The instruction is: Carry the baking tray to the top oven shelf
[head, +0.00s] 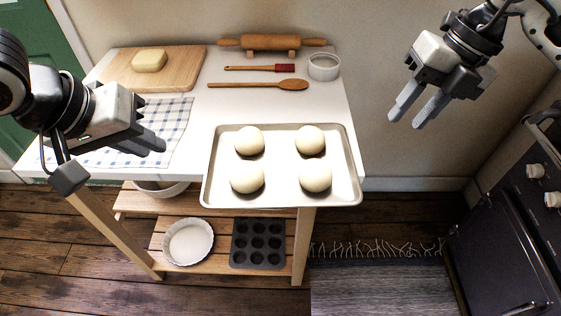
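The baking tray (282,199) is a shallow silver metal tray with several pale dough balls (246,177) on it. It lies at the front right of the white table, its front rim over the table edge. My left gripper (155,144) is above the checked cloth, left of the tray and apart from it; its fingers are seen nearly edge-on. My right gripper (411,110) is open and empty, in the air right of the tray. The dark oven (500,230) stands at the far right, only partly in view; its shelves are not visible.
On the table (200,115) are a cutting board (185,75) with butter (150,61), a rolling pin (270,42), a red-ended brush (283,68), a wooden spoon (290,85) and a ramekin (324,66). A muffin tin (258,243) sits below. A rug (380,285) covers floor before the oven.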

